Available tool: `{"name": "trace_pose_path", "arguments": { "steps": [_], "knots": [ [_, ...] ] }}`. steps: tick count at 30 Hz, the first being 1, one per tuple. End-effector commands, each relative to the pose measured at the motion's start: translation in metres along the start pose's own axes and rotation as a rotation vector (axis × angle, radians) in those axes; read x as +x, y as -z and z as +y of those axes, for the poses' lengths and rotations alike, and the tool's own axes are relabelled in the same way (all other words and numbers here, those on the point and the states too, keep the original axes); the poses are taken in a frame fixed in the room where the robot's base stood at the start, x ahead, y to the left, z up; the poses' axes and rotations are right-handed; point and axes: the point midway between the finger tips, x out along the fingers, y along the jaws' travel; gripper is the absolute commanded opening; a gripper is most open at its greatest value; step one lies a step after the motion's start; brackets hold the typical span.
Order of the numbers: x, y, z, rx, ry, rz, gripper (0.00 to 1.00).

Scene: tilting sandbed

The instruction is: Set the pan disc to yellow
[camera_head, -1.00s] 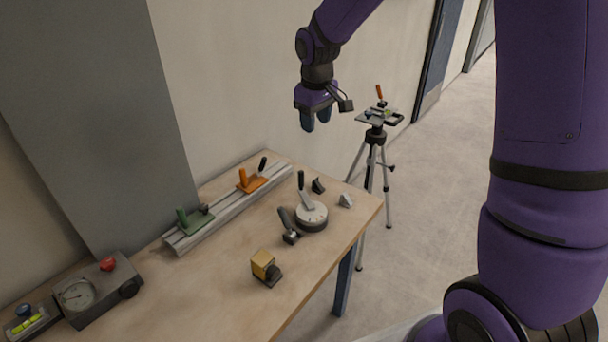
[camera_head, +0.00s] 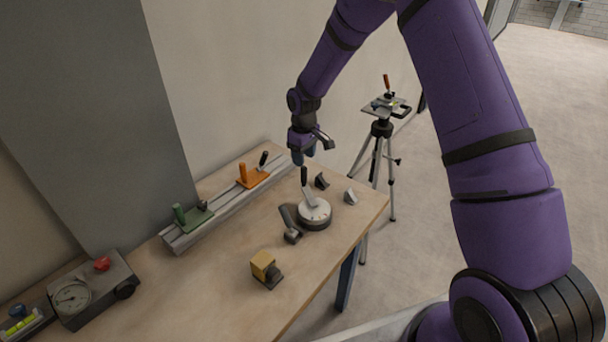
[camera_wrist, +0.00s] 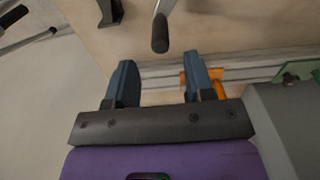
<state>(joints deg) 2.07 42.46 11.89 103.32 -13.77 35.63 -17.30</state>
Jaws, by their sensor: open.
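The pan disc (camera_head: 316,213) is a pale round dial on a dark base near the table's right end. A grey lever with a black handle (camera_head: 304,175) rises from it. Colour marks on the disc are too small to make out. My gripper (camera_head: 303,157) is open and empty, just above the handle, pointing down. In the wrist view the black handle (camera_wrist: 160,35) lies beyond the gap between my two blue fingers (camera_wrist: 160,68), apart from them. The disc's face is out of that view.
A grey rail (camera_head: 225,214) with a green carriage (camera_head: 194,215) and an orange carriage (camera_head: 252,178) runs behind the disc. A dark clamp lever (camera_head: 290,225), a yellow block (camera_head: 262,265) and two small wedges (camera_head: 350,197) stand near it. A tripod (camera_head: 382,130) stands beyond the table.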

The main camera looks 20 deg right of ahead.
Motion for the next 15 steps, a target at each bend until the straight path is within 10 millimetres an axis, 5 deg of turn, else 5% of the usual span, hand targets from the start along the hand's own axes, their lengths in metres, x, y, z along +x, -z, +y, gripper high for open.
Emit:
{"name": "trace_pose_path", "arguments": {
  "steps": [9,15],
  "knots": [
    [0.055,0.0,-0.001,0.0,0.001,-0.002,0.48],
    [0.073,0.0,0.0,0.0,0.0,-0.001,0.48]
  ]
}}
